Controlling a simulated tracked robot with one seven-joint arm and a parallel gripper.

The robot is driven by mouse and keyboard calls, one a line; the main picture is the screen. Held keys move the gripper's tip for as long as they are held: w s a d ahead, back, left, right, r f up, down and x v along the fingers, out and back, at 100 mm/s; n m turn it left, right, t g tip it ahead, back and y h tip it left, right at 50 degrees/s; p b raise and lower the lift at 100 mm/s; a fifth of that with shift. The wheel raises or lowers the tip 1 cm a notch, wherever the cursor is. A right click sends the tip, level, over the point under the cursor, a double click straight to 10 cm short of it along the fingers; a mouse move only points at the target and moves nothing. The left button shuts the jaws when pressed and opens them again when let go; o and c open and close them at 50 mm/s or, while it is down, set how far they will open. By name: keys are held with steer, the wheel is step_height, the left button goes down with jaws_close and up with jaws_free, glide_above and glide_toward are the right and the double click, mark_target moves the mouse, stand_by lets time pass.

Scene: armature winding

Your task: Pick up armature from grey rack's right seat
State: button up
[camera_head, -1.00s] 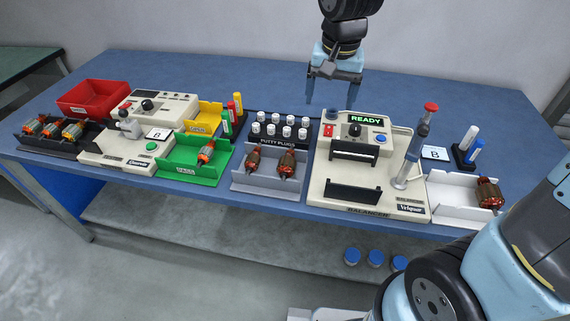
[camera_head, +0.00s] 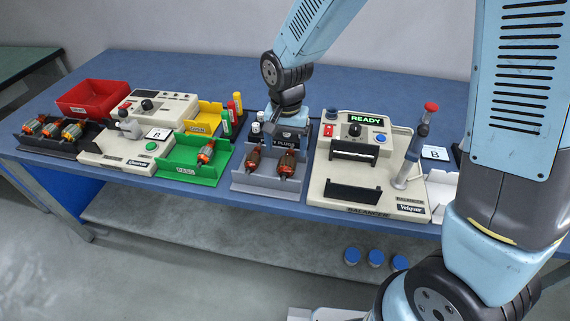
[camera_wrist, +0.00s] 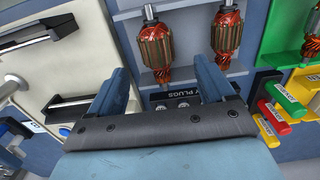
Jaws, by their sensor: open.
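The grey rack (camera_head: 268,184) holds two copper-wound armatures side by side. The right-seat armature (camera_head: 287,164) is the left one in the wrist view (camera_wrist: 155,46), where the picture is turned around. The left-seat armature (camera_head: 253,159) is the right one there (camera_wrist: 226,31). My gripper (camera_head: 289,138) is over the back of the rack, in front of the putty plugs. In the wrist view its open, empty fingers (camera_wrist: 160,78) flank the near shaft end of the right-seat armature. I cannot tell the height gap.
The balancer (camera_head: 340,190) with its READY display stands right of the rack. A green tray (camera_head: 190,173) with an armature is to the left. My gripper hides most of the putty plugs (camera_head: 256,128). Markers (camera_head: 230,112) stand behind the green tray.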

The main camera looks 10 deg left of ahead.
mark_target(287, 158)
steer(key=shift+s+d+f, duration=0.1)
steer(key=shift+d+f, duration=0.05)
steer(key=shift+f, duration=2.95)
steer(key=c, duration=1.3)
steer(key=shift+c, duration=0.4)
steer(key=shift+r, duration=0.15)
